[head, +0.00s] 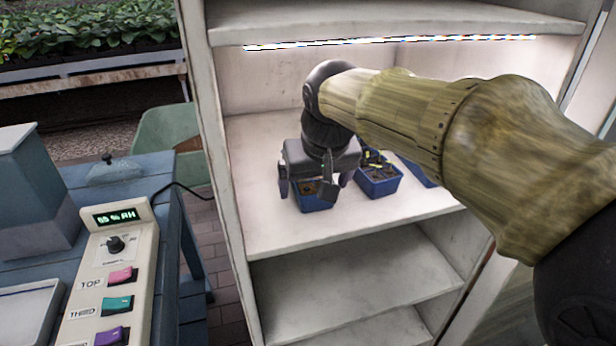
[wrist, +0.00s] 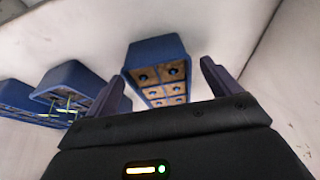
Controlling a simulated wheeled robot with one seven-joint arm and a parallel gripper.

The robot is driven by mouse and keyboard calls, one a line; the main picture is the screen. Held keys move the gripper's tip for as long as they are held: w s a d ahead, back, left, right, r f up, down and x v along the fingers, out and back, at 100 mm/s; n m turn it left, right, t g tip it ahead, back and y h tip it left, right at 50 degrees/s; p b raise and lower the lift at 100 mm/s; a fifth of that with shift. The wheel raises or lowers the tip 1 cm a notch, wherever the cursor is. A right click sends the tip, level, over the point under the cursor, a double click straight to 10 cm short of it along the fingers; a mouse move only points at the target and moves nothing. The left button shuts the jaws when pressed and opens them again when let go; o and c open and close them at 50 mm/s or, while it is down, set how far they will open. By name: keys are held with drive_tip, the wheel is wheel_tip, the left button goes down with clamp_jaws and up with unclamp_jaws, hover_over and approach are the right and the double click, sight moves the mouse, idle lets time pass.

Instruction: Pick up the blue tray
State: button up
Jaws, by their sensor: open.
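Several blue trays stand on the lit white shelf. One blue tray (head: 315,204), with brown soil cells, is under my gripper (head: 312,188) in the head view, partly hidden by it. In the wrist view this tray (wrist: 158,72) shows beyond my gripper (wrist: 165,80), between the two open fingers. The fingers do not appear to hold it. A second blue tray (head: 380,181) with small sprouts stands to its right; it also shows at the left of the wrist view (wrist: 72,82). A third blue tray (head: 414,172) is partly hidden behind my arm.
The shelf unit has a left upright (head: 218,150), an upper shelf (head: 390,22) above my arm and a lower shelf (head: 350,285).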

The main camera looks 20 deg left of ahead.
drive_tip(key=w, duration=0.1)
drive_tip(key=w+a, duration=0.2)
drive_tip(key=w, duration=0.1)
drive_tip(key=shift+w+a, duration=0.1)
drive_tip(key=shift+a, duration=0.15)
drive_tip(key=shift+w+f+b, duration=0.15)
drive_tip(key=shift+f+b, duration=0.25)
drive_tip(key=shift+f, duration=0.2)
drive_tip(key=shift+r, duration=0.1)
drive_tip(key=c, duration=1.1)
drive_tip(key=shift+r, duration=0.1)
drive_tip(key=shift+c, duration=0.2)
